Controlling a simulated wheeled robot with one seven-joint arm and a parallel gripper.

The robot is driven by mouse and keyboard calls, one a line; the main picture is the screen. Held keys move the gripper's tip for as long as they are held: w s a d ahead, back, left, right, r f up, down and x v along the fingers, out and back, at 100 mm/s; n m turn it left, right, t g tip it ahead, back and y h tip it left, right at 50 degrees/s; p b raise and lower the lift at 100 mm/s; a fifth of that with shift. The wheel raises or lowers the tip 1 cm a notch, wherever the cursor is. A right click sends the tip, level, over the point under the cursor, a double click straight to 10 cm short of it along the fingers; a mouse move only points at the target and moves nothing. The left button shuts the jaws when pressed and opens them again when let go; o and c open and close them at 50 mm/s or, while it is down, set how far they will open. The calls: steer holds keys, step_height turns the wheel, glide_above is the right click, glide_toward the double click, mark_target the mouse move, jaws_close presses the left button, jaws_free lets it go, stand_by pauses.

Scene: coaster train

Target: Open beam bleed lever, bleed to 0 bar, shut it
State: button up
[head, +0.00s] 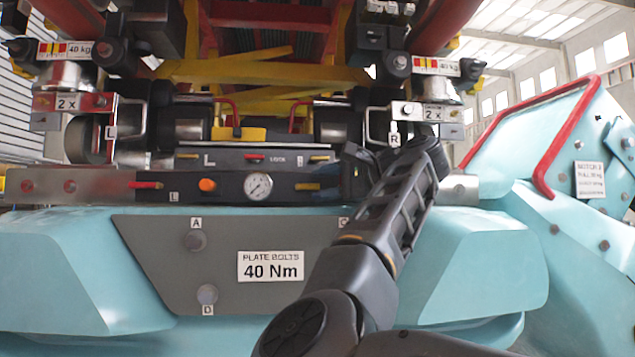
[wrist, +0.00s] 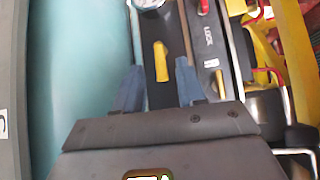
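A dark beam panel (head: 230,196) crosses the machine's front. It carries a round white pressure gauge (head: 258,186), whose reading is too small to tell. A yellow lever (head: 307,186) sits right of the gauge and lies level; which lever is the bleed lever is not readable. My gripper (head: 347,172) is at the beam's right, just right of this lever. In the wrist view my gripper (wrist: 160,68) is open, with blue-grey fingers either side of the yellow lever (wrist: 161,62) in the picture. I see no clear contact. The gauge (wrist: 147,4) is cut off at the top.
An orange knob (head: 207,185) and a red lever (head: 145,185) are left of the gauge. Above is a LOCK panel (head: 265,158) with small levers. Teal bodywork (head: 60,260) and a grey plate (head: 160,270) lie below; a red rail (head: 550,125) rises at right.

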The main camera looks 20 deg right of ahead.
steer(key=shift+x, duration=0.9)
steer(key=shift+c, duration=0.2)
jaws_close()
